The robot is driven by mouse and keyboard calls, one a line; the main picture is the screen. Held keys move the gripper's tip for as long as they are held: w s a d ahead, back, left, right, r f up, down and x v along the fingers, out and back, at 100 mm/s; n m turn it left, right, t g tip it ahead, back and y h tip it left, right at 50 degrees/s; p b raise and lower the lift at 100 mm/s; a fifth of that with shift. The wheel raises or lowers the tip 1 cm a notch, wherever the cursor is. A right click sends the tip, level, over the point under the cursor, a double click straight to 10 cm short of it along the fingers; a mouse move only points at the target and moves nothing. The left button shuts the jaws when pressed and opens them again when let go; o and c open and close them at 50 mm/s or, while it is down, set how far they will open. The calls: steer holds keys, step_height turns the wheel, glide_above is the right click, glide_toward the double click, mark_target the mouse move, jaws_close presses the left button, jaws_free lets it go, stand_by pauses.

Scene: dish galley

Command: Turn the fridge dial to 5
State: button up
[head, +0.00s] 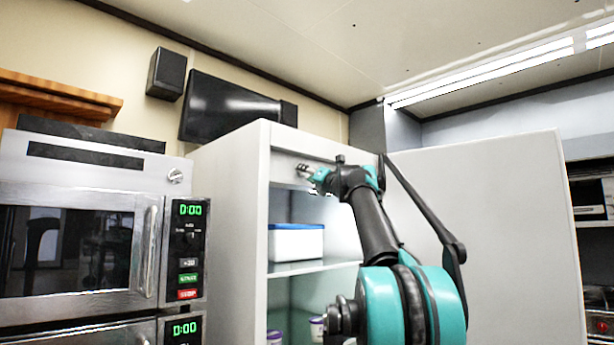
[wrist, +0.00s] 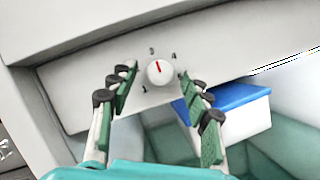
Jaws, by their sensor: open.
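The fridge dial (wrist: 159,73) is a small round white knob on a pale panel in the wrist view. Its red pointer points up in the picture, near the 3; a 4 shows to its upper right and a 1 to its lower left. My gripper (wrist: 158,80) is open, with one finger on each side of the dial; I cannot tell whether either touches it. In the head view my gripper (head: 314,174) is at the top of the open fridge (head: 230,225), and I cannot make out the dial there.
The fridge door (head: 490,230) stands open to the right. A white box with a blue lid (head: 296,242) sits on the shelf below the panel, and it also shows in the wrist view (wrist: 240,120). Ovens (head: 75,250) stand left of the fridge.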

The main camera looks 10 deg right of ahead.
jaws_close()
stand_by(0.4)
steer(key=shift+m, duration=0.4)
steer(key=shift+s+a+r+m+g+h, duration=0.15)
steer(key=shift+m+g+h, duration=0.55)
steer(key=shift+m, duration=1.85)
steer(key=shift+w+r+m+g+h, duration=0.2)
steer(key=shift+m+g+h, duration=0.5)
steer(key=shift+m, duration=1.8)
steer(key=shift+s+a+r+m+g+h, duration=0.2)
steer(key=shift+m+g+h, duration=0.5)
steer(key=shift+m, duration=1.85)
steer(key=shift+d, duration=0.1)
